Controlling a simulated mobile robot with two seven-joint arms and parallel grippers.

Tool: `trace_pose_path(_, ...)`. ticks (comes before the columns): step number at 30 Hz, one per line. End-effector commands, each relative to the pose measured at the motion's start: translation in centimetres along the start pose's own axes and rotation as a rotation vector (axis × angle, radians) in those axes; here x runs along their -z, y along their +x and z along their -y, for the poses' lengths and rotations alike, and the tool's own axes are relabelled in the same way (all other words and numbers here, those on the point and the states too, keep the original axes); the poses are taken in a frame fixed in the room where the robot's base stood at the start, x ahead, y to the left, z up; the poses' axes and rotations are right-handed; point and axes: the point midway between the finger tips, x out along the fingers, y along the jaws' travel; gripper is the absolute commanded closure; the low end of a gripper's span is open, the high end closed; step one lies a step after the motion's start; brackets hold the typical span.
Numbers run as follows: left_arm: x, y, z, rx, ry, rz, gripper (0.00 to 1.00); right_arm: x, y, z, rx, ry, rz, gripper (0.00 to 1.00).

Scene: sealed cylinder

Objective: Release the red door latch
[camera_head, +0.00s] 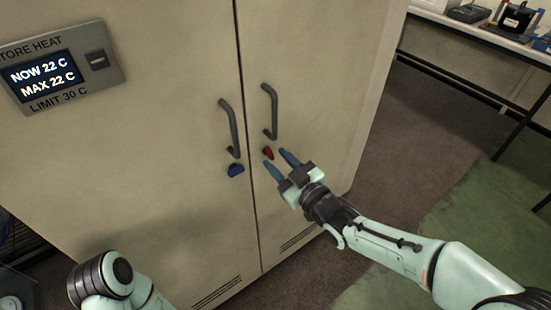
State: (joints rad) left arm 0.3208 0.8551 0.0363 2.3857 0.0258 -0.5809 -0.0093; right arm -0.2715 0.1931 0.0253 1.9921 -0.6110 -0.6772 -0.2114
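The red latch (268,153) is a small knob on the cabinet's right door, just below that door's dark handle (270,112). My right gripper (278,159) has its two blue fingers spread apart, with the tips close to the red latch. I cannot tell whether they touch it. A blue latch (236,170) sits on the left door, below the left handle (230,128). My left arm (105,280) shows at the bottom left, and its gripper is not in view.
The beige cabinet (170,120) fills the left and middle, and both doors look closed. A display panel (60,68) on the left door reads NOW 22 C, MAX 22 C, LIMIT 30 C. A table (480,38) with equipment stands at the upper right. Floor is clear right of the cabinet.

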Motion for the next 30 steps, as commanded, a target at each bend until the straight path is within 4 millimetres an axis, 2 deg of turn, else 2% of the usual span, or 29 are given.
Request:
trace_pose_path(6, 0.2, 0.1, 0.1, 0.0, 0.0, -0.006, 0.57, 0.0, 1.7, 0.0, 0.0, -0.001, 0.0, 0.62)
trace_pose_path(14, 0.2, 0.1, 0.0, 0.0, 0.0, -0.007, 0.57, 0.0, 1.9, 0.0, -0.001, -0.001, 0.0, 0.62)
trace_pose_path(15, 0.2, 0.1, 0.0, 0.0, 0.0, -0.007, 0.57, 0.0, 1.8, 0.0, -0.001, -0.001, 0.0, 0.65)
trace_pose_path(17, 0.2, 0.1, 0.0, 0.0, 0.0, -0.007, 0.57, 0.0, 1.8, 0.0, -0.001, -0.001, 0.0, 0.84)
trace_pose_path(18, 0.2, 0.1, 0.0, 0.0, 0.0, -0.007, 0.57, 0.0, 1.8, 0.0, -0.001, -0.001, 0.001, 0.97)
trace_pose_path(19, 0.2, 0.1, 0.0, 0.0, 0.0, -0.007, 0.57, 0.0, 1.8, 0.0, -0.001, -0.001, 0.0, 1.0)
trace_pose_path(25, 0.4, 0.3, 0.1, 0.001, -0.001, -0.011, 0.57, -0.1, 1.8, -0.1, -0.002, 0.019, 0.0, 1.0)
trace_pose_path(30, 1.5, 1.5, 0.6, 0.006, -0.005, -0.044, 0.57, -0.3, 1.8, -0.2, -0.003, 0.166, 0.001, 1.0)
